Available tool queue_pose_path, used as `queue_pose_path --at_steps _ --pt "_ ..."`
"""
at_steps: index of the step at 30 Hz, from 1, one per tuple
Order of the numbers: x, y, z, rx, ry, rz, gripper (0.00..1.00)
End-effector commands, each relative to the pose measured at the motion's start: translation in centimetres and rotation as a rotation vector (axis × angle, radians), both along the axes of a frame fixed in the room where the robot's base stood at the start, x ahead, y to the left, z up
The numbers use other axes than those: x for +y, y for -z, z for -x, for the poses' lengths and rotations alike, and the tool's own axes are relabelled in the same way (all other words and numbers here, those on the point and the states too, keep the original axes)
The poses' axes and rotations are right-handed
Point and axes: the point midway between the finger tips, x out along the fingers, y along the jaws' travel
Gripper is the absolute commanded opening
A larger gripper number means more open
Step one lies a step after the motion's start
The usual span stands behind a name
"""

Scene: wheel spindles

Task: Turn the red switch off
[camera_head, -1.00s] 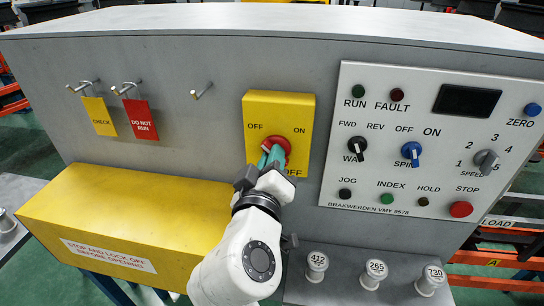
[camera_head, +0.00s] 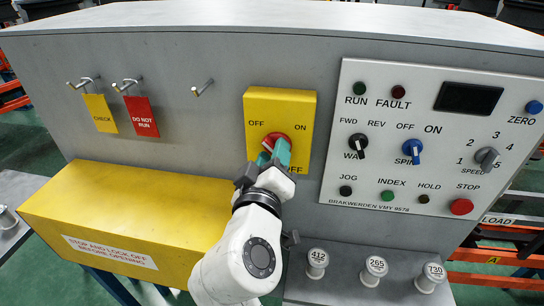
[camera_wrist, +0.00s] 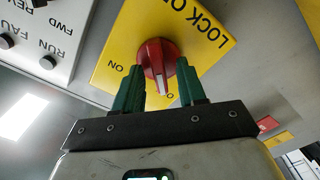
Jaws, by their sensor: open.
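The red switch (camera_head: 273,138) is a round rotary knob on a yellow plate (camera_head: 300,108) marked OFF at left, ON at right and LOCK OFF below. In the wrist view the red switch (camera_wrist: 158,57) has a raised handle with a white line. The handle points down the picture there, between the two green fingers, which corresponds to roughly the upper left, OFF side of the plate. My gripper (camera_head: 275,150) is at the knob with its fingers open on either side of the handle. I cannot tell whether either finger touches it. The fingers partly cover the knob and plate.
A control panel (camera_head: 350,185) with knobs and buttons is at right. A yellow box (camera_head: 125,215) projects at lower left. CHECK (camera_head: 100,113) and DO NOT RUN (camera_head: 141,116) tags hang on hooks; a third hook (camera_head: 203,88) is bare. Several white spindles stand at lower right.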

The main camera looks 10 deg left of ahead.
Motion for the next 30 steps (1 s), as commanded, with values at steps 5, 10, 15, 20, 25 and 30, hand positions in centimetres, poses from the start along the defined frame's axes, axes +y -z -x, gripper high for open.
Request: queue_pose_path --at_steps 5,10,15,20,25,30 --pt "0.1 0.1 0.9 -0.001 -0.002 -0.001 0.4" --pt "0.2 0.3 3.8 0.0 -0.003 -0.001 0.4" --pt "0.3 0.2 7.1 0.0 -0.003 -0.002 0.4" --pt "0.4 0.2 9.5 -0.001 -0.004 0.0 0.4" --pt "0.4 0.1 10.7 -0.001 -0.001 0.0 0.4" --pt "0.4 0.0 10.8 0.0 0.0 0.0 0.4"
